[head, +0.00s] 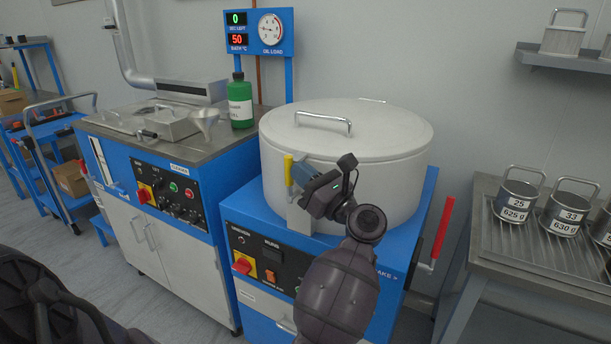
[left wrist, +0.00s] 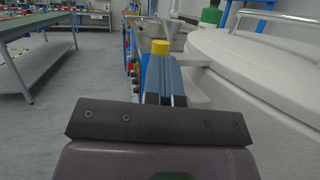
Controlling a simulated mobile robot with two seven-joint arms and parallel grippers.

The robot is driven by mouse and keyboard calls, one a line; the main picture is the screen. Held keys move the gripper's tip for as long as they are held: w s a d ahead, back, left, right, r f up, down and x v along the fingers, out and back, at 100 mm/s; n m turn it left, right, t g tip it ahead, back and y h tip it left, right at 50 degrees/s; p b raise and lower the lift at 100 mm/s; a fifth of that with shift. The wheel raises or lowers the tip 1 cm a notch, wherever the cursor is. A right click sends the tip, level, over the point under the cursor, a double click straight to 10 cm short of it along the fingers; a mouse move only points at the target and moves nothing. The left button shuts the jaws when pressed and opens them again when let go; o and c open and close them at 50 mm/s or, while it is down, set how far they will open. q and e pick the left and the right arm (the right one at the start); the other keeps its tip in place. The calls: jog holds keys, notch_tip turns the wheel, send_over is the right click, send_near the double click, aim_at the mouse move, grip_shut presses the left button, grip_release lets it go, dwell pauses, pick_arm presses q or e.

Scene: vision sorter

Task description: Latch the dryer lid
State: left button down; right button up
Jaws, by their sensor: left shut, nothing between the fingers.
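The dryer's round pale lid (head: 350,130) lies flat on the drum (head: 395,200) with its metal handle (head: 323,123) on top. A yellow-ended latch (head: 288,169) stands upright at the drum's front left, above a pale bracket (head: 298,217). My left gripper (head: 296,172) is shut and empty, its blue fingers right beside the latch. In the left wrist view the yellow latch end (left wrist: 160,47) shows just beyond the fingertips, with the lid (left wrist: 270,65) to the right. I cannot tell whether the fingers touch the latch. My right gripper is out of view.
The dryer's blue cabinet (head: 235,205) has a red-handled lever (head: 443,228) on its right. A cleaner unit (head: 115,165) with a green bottle (head: 240,102) stands at left.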

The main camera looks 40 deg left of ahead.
pick_arm(q)
jog(key=shift+s+a+r, duration=0.1)
jog(key=shift+a+r, duration=0.15)
jog(key=shift+r, duration=0.05)
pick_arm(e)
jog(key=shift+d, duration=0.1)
pick_arm(q)
jog(key=shift+r, duration=0.15)
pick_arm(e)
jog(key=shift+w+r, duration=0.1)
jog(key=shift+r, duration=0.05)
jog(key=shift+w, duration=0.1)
